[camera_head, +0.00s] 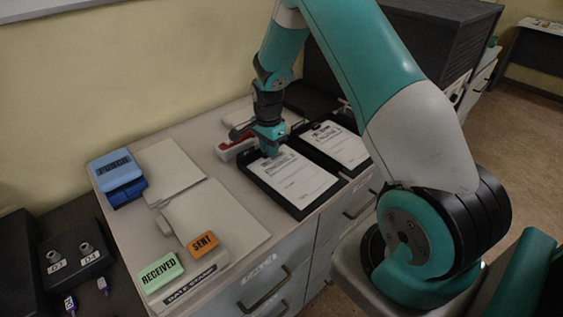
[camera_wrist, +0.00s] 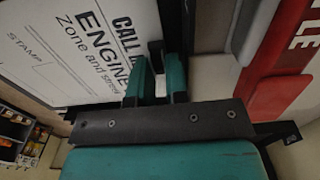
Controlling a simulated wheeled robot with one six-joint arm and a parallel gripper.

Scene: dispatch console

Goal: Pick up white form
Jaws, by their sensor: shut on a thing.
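A white form (camera_head: 297,178) with printed text lies in the left of two black trays (camera_head: 297,209). My gripper (camera_head: 268,149) is at the form's far edge, pointing down. In the wrist view the form (camera_wrist: 75,50) fills the upper left and reads "ENGINE" and "Zone and street". The two teal fingers of my gripper (camera_wrist: 158,70) are shut on the form's edge. Whether the form is lifted off the tray floor I cannot tell.
A second white form (camera_head: 335,146) lies in the right black tray. A red and white item (camera_head: 234,150) is close left of my gripper. A blue punch (camera_head: 117,174), a green RECEIVED stamp (camera_head: 160,272) and an orange SENT stamp (camera_head: 203,244) stand further left, around pale folders (camera_head: 222,218).

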